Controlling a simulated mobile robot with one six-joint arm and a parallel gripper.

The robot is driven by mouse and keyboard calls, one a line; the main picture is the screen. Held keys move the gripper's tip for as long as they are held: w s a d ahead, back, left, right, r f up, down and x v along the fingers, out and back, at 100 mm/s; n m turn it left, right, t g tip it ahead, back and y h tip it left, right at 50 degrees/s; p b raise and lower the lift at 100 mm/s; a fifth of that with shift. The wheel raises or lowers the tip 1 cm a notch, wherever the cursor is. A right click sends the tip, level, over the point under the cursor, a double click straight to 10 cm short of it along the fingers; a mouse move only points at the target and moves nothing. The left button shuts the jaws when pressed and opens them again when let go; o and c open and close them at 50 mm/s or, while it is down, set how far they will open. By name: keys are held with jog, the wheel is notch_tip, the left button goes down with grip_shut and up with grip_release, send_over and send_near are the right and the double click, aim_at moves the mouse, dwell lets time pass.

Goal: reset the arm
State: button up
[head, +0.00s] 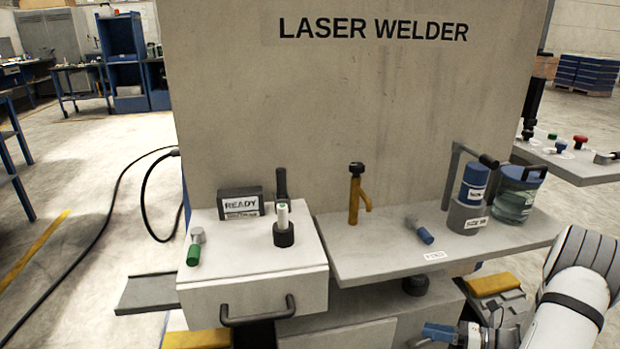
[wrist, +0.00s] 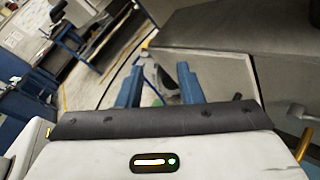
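My arm (head: 572,305) comes in at the lower right of the head view, folded low in front of the bench. My gripper (wrist: 160,75) shows in the wrist view with its two blue fingers well apart and nothing held between them. It also shows in the head view (head: 440,332), below the shelf's front edge and partly cut off by the frame. Past the fingers lie floor, a dark cable and a small green and grey thing too blurred to name.
The laser welder panel (head: 330,130) stands behind a shelf (head: 350,262) with a yellow tap-like post (head: 356,195), a blue-capped cylinder (head: 473,184) and a jar (head: 515,200). A drawer box (head: 250,262) at left has a handle. Floor at far left is open; a cable (head: 110,205) crosses it.

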jog(key=s+a+r+n+g+h+p, duration=0.25)
jog(key=a+r+n, duration=0.25)
jog(key=r, duration=0.3)
jog(key=s+a+r+n+g+h+p, duration=0.2)
jog(key=a+r+n+g+p, duration=0.25)
jog(key=r, duration=0.45)
jog(key=s+a+r+n+g+h+p, duration=0.2)
jog(key=s+a+r+n+p, duration=0.1)
jog(key=a+r+n, duration=0.4)
jog(key=s+r+n+t+h+p, duration=0.1)
jog(key=s+r+n+h+p, duration=0.1)
jog(key=r, duration=0.4)
jog(key=s+a+r+n+t+h+p, duration=0.1)
jog(key=s+r+n+h+p, duration=0.2)
jog(key=r+n, duration=0.4)
jog(key=s+a+r+n+t+h+p, duration=0.1)
jog(key=s+r+n+h+p, duration=0.1)
jog(key=s+r+n+p, duration=0.2)
jog(key=shift+s+a+r+t+p, duration=0.2)
jog(key=shift+s+r+t+p, duration=0.35)
jog(key=shift+r, duration=0.6)
jog(key=shift+w+n+h, duration=0.25)
